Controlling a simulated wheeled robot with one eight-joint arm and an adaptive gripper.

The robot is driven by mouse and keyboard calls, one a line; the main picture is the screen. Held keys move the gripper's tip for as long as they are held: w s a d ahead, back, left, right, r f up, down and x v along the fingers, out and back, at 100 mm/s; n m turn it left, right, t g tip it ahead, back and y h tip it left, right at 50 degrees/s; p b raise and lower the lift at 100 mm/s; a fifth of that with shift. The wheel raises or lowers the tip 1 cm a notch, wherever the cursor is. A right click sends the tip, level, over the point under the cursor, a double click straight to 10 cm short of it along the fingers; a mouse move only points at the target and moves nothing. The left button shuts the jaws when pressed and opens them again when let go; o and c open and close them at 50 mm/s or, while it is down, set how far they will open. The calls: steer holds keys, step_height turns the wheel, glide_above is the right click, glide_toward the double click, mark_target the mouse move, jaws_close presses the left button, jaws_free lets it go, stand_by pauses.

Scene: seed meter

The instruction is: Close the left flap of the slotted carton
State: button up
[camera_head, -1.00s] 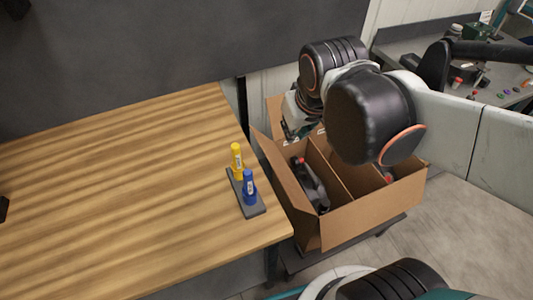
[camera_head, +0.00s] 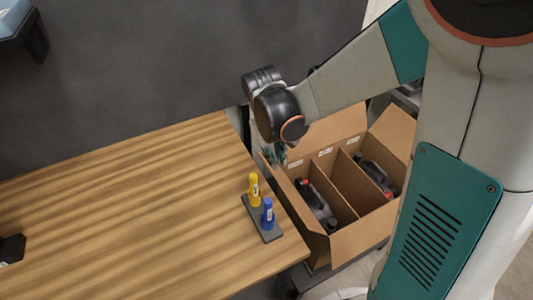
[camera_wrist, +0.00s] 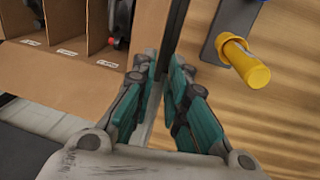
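The slotted cardboard carton (camera_head: 360,238) stands open beside the table. Its left flap (camera_head: 300,211) is raised and leans outward toward the table edge in the head view. In the wrist view the carton's labelled rear flap (camera_wrist: 75,85) is at the left, with a brown panel that looks like the left flap (camera_wrist: 149,22) beyond the fingertips. My gripper (camera_head: 277,156) is low at the carton's rear left corner, by the flap's far end. In the wrist view my gripper's (camera_wrist: 160,68) fingers are apart, and I see nothing clearly held. Flap contact cannot be told.
Dark bottles (camera_head: 316,203) stand in the carton's divided slots. The right flap (camera_head: 394,130) and rear flap (camera_head: 335,130) are open. On the wooden table (camera_head: 150,220), close to the carton, a grey holder (camera_head: 258,219) carries a yellow marker (camera_head: 254,187) and a blue marker (camera_head: 268,214).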

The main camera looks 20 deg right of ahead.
mark_target(281, 186)
steer(key=f+b, duration=0.1)
steer(key=f, duration=0.3)
steer(key=d+f+b, duration=0.1)
steer(key=f+b, duration=0.1)
steer(key=f, duration=0.3)
steer(key=d+f+b, duration=0.1)
steer(key=f, duration=0.4)
steer(key=shift+w+b, duration=0.15)
steer(key=shift+b, duration=0.15)
steer(key=shift+r, duration=0.1)
jaws_close()
steer(key=shift+w+d, duration=0.1)
